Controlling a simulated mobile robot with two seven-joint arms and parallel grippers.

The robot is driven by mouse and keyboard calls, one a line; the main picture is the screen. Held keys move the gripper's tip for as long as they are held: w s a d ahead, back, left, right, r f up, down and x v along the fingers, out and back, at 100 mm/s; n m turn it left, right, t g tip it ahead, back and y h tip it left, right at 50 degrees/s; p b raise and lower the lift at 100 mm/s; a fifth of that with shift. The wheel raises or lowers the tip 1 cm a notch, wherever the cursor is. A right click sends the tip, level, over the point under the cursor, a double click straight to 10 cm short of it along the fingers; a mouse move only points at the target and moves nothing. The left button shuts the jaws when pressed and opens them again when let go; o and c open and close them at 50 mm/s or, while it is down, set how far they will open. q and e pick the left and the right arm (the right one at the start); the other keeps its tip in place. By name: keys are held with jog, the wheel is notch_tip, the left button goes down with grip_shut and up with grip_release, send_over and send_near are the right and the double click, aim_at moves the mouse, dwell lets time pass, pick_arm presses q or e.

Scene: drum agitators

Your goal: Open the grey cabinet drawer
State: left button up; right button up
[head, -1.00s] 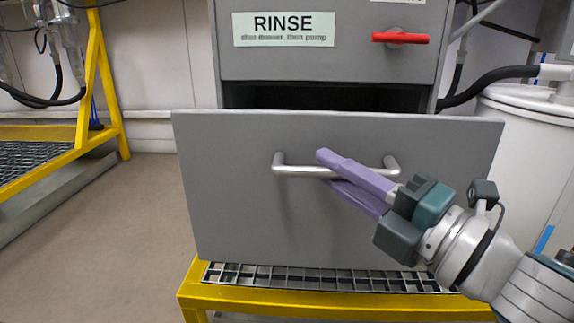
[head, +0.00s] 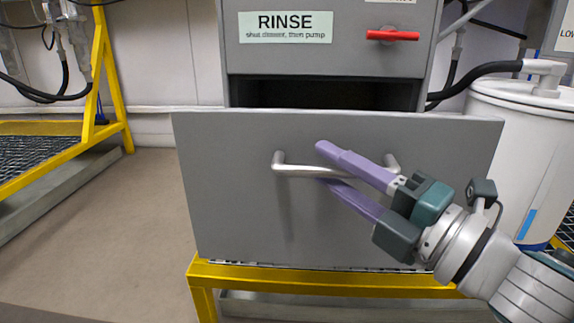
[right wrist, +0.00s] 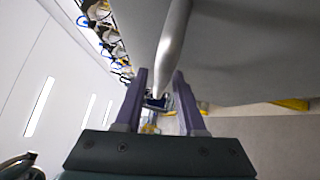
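The grey cabinet (head: 335,57) has its grey drawer (head: 235,215) pulled out, with a dark gap showing above and behind the drawer front. The silver bar handle (head: 297,169) is on the drawer front. My right gripper (head: 324,164) is open, with one purple finger above the bar and one below. In the right wrist view, the handle (right wrist: 173,45) runs between the spread fingers of the right gripper (right wrist: 160,82), with gaps visible beside it. My left gripper is not in view.
A red lever (head: 392,36) and a RINSE label (head: 286,27) are on the cabinet above the drawer. A yellow stand (head: 330,280) is below. A white drum (head: 515,130) stands at right and a yellow frame (head: 98,80) at left. The left floor is clear.

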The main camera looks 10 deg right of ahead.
jog(key=shift+o, duration=0.4)
jog(key=shift+s, duration=0.15)
jog(key=shift+s+d, duration=0.25)
jog(key=shift+s, duration=0.05)
jog(key=p+v, duration=0.2)
jog(key=v, duration=0.7)
jog(key=shift+p, duration=0.4)
